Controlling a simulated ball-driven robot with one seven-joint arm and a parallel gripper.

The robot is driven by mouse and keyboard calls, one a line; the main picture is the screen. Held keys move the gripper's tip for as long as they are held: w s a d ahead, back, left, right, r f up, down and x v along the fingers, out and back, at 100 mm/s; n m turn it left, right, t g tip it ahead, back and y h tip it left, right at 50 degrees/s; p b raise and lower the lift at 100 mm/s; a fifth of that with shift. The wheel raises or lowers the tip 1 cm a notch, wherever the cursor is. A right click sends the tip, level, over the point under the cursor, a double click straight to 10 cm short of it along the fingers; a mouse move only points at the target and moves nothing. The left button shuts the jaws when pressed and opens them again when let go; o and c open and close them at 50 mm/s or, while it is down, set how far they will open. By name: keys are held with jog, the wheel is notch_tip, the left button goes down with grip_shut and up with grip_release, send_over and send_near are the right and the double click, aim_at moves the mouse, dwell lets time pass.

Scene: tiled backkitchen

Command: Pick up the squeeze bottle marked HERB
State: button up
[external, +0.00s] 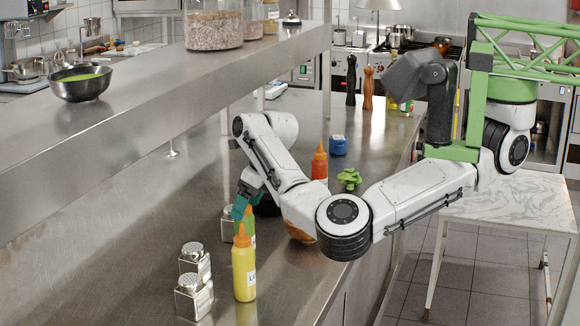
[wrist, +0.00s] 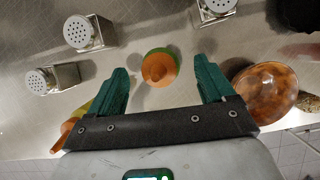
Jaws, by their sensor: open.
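A green squeeze bottle (external: 249,222) with an orange nozzle stands upright on the steel counter, partly hidden behind a yellow squeeze bottle (external: 244,272). I cannot read HERB on any label here. My gripper (external: 241,207) is at the green bottle's top, its teal fingers pointing down. In the wrist view the green bottle (wrist: 157,52) is seen from above, its nozzle between the two open fingers of my gripper (wrist: 160,74), with a gap on each side. The yellow bottle (wrist: 84,118) shows beside the left finger, partly hidden. A red squeeze bottle (external: 320,168) stands farther back.
Metal shakers (external: 194,297) stand at the front left, and another shaker (wrist: 214,9) stands close by. A copper bowl (wrist: 265,88) is just right of the right finger. A steel shelf (external: 130,130) overhangs the counter's left side. Counter in front right is clear.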

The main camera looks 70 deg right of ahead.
jog(key=shift+x, duration=1.45)
jog(key=shift+c, duration=0.2)
grip_shut()
